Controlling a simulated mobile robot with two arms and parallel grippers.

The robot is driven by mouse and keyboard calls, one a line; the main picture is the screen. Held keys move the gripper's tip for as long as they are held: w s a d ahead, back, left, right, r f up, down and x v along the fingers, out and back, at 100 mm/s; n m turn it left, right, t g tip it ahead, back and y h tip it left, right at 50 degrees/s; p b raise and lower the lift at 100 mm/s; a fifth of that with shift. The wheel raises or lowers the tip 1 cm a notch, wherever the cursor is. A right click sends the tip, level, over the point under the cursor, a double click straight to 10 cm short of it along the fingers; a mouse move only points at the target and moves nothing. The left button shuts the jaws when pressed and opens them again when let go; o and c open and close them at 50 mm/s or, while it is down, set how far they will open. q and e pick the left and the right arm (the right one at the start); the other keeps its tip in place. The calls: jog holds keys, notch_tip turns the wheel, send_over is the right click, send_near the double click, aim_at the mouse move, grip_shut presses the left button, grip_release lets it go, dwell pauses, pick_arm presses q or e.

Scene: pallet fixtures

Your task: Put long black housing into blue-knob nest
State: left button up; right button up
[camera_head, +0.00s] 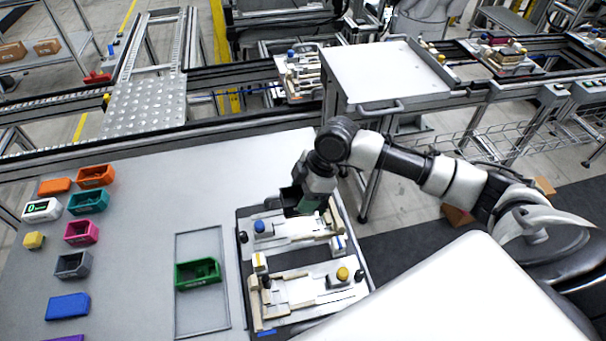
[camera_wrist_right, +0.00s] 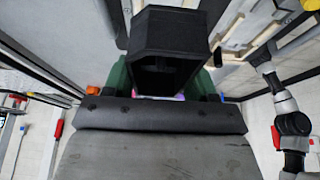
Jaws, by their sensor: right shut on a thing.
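My right gripper (camera_head: 308,203) is over the back part of the pallet fixture (camera_head: 243,280). It is shut on the long black housing (camera_head: 290,196), which sticks out to the left of the jaws. The housing fills the middle of the right wrist view (camera_wrist_right: 168,42), between the green fingers (camera_wrist_right: 119,75). The blue-knob nest (camera_head: 290,228) lies just below and in front of the gripper, with its blue knob (camera_head: 259,226) at the left. The housing appears above the nest; the exact gap cannot be told. My left gripper is not in view.
A second nest with a yellow knob (camera_head: 342,273) lies nearer on the same fixture. A green bin (camera_head: 198,273) stands in a tray outline (camera_head: 180,320) to the left. Several coloured bins, such as a pink one (camera_head: 81,232), stand farther left. A grey cart (camera_head: 385,75) stands behind.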

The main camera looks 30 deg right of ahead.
jog(key=shift+s+f+b, duration=0.1)
jog(key=shift+f+b, duration=1.85)
jog(key=shift+b, duration=0.4)
jog(key=shift+f, duration=0.3)
jog(key=shift+f+b, duration=0.55)
jog(key=shift+f, duration=1)
jog(key=shift+f, duration=0.2)
jog(key=shift+f+b, duration=0.4)
jog(key=shift+f, duration=0.4)
jog(key=o, duration=1.1)
jog(key=shift+c, duration=0.2)
